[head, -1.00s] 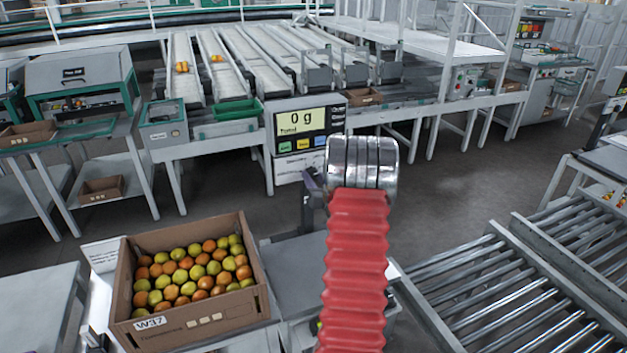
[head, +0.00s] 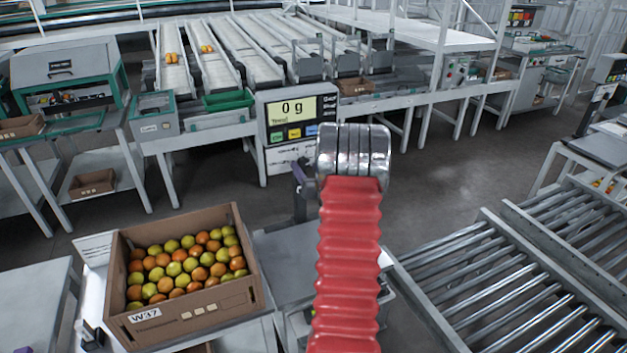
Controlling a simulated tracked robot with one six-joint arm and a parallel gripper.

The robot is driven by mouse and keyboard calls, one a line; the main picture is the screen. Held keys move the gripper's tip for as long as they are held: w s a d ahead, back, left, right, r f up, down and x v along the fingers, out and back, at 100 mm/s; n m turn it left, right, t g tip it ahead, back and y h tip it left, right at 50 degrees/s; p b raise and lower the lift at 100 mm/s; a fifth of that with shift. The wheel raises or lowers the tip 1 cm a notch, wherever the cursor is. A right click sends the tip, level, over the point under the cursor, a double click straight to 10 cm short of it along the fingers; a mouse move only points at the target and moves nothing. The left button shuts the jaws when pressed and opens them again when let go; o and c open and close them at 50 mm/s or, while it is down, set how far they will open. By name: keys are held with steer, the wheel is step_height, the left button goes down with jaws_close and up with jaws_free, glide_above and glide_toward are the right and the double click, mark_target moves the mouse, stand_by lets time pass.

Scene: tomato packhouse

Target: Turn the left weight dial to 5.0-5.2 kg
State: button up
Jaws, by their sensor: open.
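I cannot make out the left weight dial in the head view. A small grey control panel (head: 456,71) on the grading line, at the upper right, carries small coloured controls too small to tell apart. My arm, with a red ribbed sleeve and shiny metal rings, rises through the middle of the view. My gripper itself does not show; the rings and sleeve cover that part of the picture.
A cardboard crate (head: 190,318) labelled W37, full of red, orange and green tomatoes, stands at the lower left. A roller conveyor (head: 500,290) fills the lower right. Sloping sorting lanes (head: 213,75) run along the back. Bare floor (head: 440,185) lies right of my arm.

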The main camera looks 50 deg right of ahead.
steer(key=v, duration=1.3)
steer(key=shift+s, duration=0.15)
steer(key=shift+a+f, duration=0.1)
